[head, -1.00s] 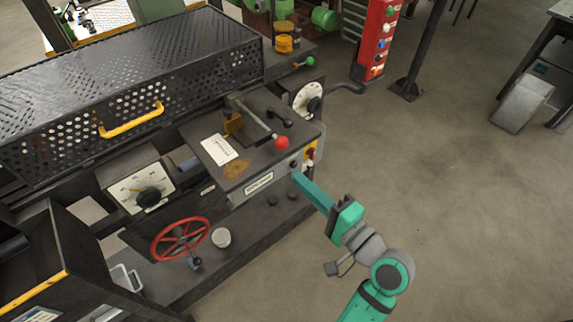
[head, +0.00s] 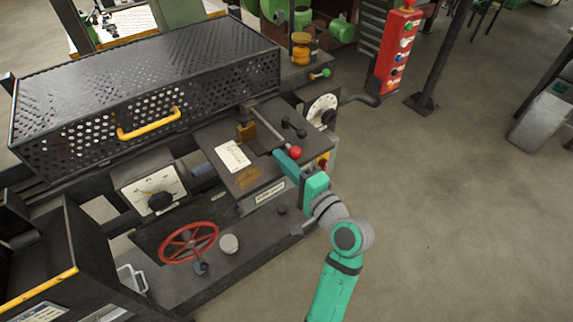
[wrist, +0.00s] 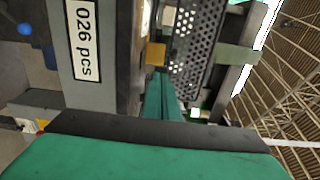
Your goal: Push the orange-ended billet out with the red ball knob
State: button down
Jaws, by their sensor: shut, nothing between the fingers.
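The red ball knob (head: 295,152) sits at the near end of a grey rod on the machine's dark top plate (head: 222,146). My gripper (head: 281,157) is shut and empty, its teal fingers just left of the knob in the head view and low by the plate's front edge. I cannot tell whether they touch the knob. In the wrist view the shut fingers (wrist: 162,98) point towards a yellow block (wrist: 155,53); the red knob does not show there. I cannot make out an orange-ended billet in either view.
A perforated black cover (head: 150,90) with a yellow handle (head: 149,124) lies behind left. A dial (head: 322,109) and a green ball knob (head: 325,73) are behind right. A red handwheel (head: 188,242) is at front left. Open floor lies to the right.

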aim_at(272, 149)
jog(key=x, duration=0.8)
jog(key=shift+s, duration=0.1)
jog(key=shift+s+d, duration=0.3)
jog(key=shift+d, duration=0.1)
jog(key=v, duration=1.3)
jog(key=shift+a, duration=0.1)
